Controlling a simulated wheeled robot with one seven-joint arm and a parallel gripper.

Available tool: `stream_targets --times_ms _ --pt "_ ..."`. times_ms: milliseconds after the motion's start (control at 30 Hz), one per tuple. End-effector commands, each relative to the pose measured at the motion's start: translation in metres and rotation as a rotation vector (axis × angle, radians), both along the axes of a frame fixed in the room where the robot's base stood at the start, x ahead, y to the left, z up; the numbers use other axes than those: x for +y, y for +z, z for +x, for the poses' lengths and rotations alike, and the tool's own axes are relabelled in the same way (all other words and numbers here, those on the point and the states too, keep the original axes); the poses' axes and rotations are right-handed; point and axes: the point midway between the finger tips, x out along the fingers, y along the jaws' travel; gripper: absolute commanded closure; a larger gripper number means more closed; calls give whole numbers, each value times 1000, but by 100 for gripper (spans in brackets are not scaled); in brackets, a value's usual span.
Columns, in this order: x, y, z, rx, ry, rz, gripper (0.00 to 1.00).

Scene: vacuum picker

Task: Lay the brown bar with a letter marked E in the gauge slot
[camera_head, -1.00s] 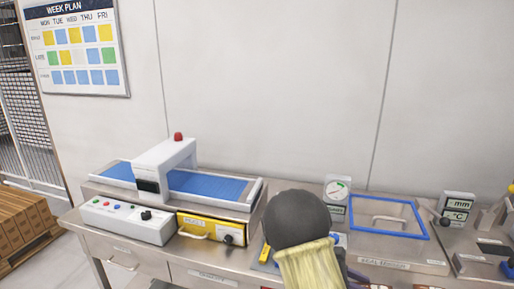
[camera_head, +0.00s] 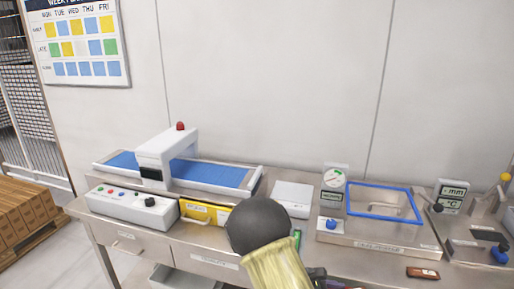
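A small reddish-brown bar (camera_head: 423,272) lies flat on the bench near the front edge at the lower right. A pale mark shows on it, but the letter is too small to read. A gauge station with a display marked mm and °C (camera_head: 453,196) stands at the right. Dark fittings lie in front of it, and I cannot make out which part is the slot. My arm, with a dark round joint and a yellow sleeve, crosses the lower middle. My gripper is not in view.
A blue-framed tray (camera_head: 382,222) and a round dial (camera_head: 334,178) stand right of centre. A white box (camera_head: 293,194) is behind my arm. Brown cartons (camera_head: 28,215) are far left.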

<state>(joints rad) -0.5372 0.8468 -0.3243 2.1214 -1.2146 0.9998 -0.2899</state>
Motion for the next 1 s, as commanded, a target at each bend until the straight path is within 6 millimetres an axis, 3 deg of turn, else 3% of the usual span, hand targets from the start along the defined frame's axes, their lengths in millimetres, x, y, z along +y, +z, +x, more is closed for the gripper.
stream_targets --times_ms 233,367,800,1000 --pt "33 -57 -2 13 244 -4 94" --pt "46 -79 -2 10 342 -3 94" --pt "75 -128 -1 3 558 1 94" --pt "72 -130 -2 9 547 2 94"
